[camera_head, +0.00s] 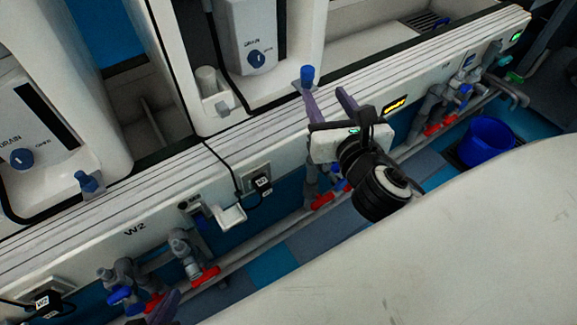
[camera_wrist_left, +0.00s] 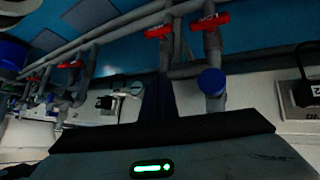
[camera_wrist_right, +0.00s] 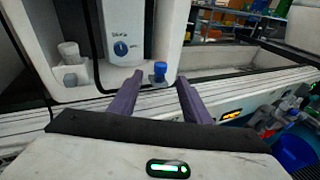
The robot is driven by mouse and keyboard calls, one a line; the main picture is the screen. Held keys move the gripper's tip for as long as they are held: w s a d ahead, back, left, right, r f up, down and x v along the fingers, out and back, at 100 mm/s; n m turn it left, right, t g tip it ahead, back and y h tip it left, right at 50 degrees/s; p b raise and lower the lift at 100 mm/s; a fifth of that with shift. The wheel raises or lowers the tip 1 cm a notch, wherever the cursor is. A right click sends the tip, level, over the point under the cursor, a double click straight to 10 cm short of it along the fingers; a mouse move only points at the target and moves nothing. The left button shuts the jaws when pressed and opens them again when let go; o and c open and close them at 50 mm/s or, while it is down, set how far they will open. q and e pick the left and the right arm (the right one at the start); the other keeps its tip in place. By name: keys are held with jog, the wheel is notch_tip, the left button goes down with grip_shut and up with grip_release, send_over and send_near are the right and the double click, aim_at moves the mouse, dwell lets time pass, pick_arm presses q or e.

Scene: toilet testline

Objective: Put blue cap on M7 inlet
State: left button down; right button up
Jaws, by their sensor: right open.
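A blue cap (camera_head: 307,75) stands on the ledge in front of a white drain unit. It also shows in the right wrist view (camera_wrist_right: 160,70), beyond and between the fingertips. My right gripper (camera_head: 327,92) is open, with its purple fingers apart and pointing at the cap; nothing is seen held. Another blue cap (camera_head: 88,182) sits on the ledge at left. My left gripper (camera_head: 165,303) shows only partly at the bottom edge. In the left wrist view its dark fingers (camera_wrist_left: 165,82) look together, beside a pipe with a blue top (camera_wrist_left: 211,82). I cannot read which inlet is M7.
Pipes with red valve handles (camera_head: 205,277) run below the white rail (camera_head: 100,232). A blue bucket (camera_head: 486,141) stands on the floor at right. A black cable hangs over the rail near a socket. A large pale surface (camera_head: 430,260) fills the lower right.

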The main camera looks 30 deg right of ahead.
jog(key=s+a+f+m+g+y, duration=0.3)
jog(key=s+a+f+m, duration=0.3)
jog(key=m, duration=0.8)
jog(key=s+a+f+m+g+y, duration=0.4)
jog(key=s+a+f+m+y, duration=0.2)
jog(key=a+f+m, duration=0.6)
notch_tip(320, 180, down, 3)
jog(key=s+m, duration=0.1)
jog(key=m, duration=0.2)
jog(key=shift+s+a, duration=0.25)
